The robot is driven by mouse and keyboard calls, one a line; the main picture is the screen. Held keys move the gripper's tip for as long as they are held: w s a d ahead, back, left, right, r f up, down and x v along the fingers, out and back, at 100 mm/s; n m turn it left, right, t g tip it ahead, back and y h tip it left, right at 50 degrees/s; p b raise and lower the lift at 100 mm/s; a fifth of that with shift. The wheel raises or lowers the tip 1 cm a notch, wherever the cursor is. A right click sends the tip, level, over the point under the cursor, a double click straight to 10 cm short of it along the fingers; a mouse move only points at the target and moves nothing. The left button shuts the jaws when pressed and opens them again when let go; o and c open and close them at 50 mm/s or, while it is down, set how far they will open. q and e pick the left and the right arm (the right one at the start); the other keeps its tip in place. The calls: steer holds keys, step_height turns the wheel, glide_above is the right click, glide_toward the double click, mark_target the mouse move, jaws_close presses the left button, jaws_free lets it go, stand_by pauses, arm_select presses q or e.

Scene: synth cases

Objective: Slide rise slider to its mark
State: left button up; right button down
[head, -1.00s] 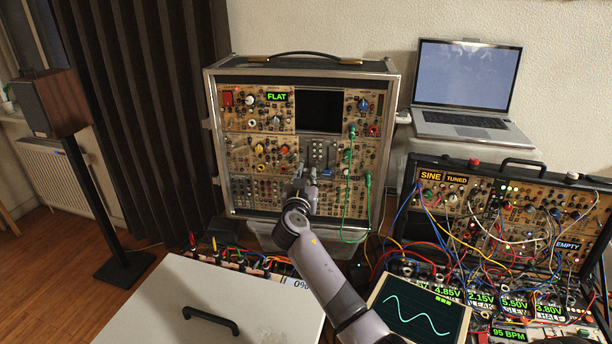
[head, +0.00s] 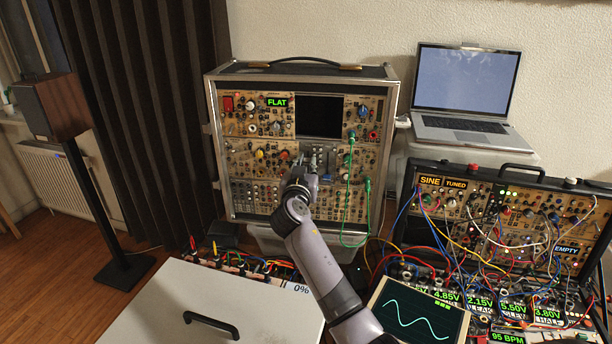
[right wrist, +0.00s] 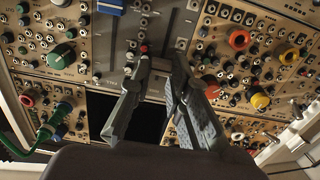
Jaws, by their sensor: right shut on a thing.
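The grey slider panel (head: 322,160) sits in the middle of the upright synth case (head: 223,150), below its dark screen. My right gripper (head: 309,163) reaches up to this panel. In the right wrist view the panel (right wrist: 165,28) appears upside down, with my right gripper's fingers (right wrist: 162,58) against it. The fingers are shut on a slider cap, which they mostly hide. I cannot read the slider labels or see a mark. My left gripper is out of view.
A green cable (head: 367,205) hangs just right of the panel. Knobs, including a yellow one (right wrist: 260,101), crowd around the fingers. A second synth case (head: 425,163) with many cables and a wave screen (head: 380,290) stand at the right. A laptop (head: 462,95) is behind.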

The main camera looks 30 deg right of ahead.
steer(key=shift+r, duration=1.1)
steer(key=c, duration=1.5)
jaws_free()
steer(key=shift+s+f, duration=0.1)
steer(key=v, duration=1.2)
